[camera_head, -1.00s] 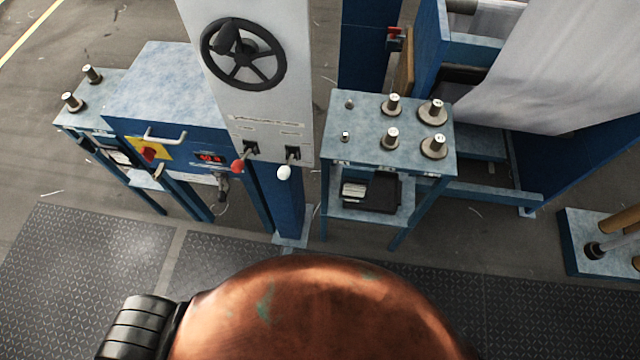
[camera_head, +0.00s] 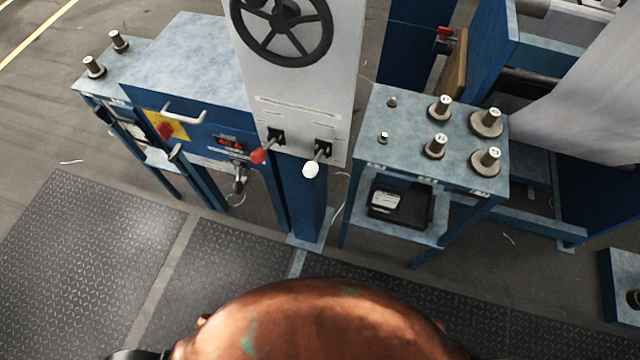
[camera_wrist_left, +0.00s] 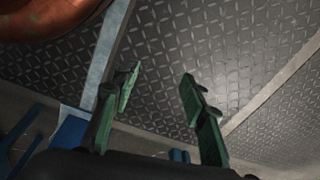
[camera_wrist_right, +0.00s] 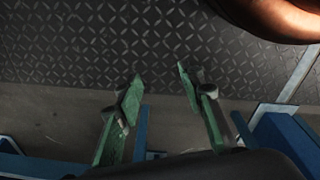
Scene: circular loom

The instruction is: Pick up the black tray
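The black tray (camera_head: 414,219) lies on the lower shelf of the blue metal stand in the head view, with a white-labelled item (camera_head: 385,201) in its left part. The stand's top partly overhangs it. My left gripper (camera_wrist_left: 158,78) is open and empty above the tread-plate floor in the left wrist view. My right gripper (camera_wrist_right: 157,80) is open and empty in the right wrist view, also over the floor. Neither gripper shows in the head view, and the tray cannot be made out in either wrist view.
The stand's top (camera_head: 400,130) carries several metal weights with knobs. A blue control cabinet (camera_head: 190,80) and a white panel with a black handwheel (camera_head: 282,25) and two levers stand to its left. Dark floor mats (camera_head: 90,250) lie clear in front.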

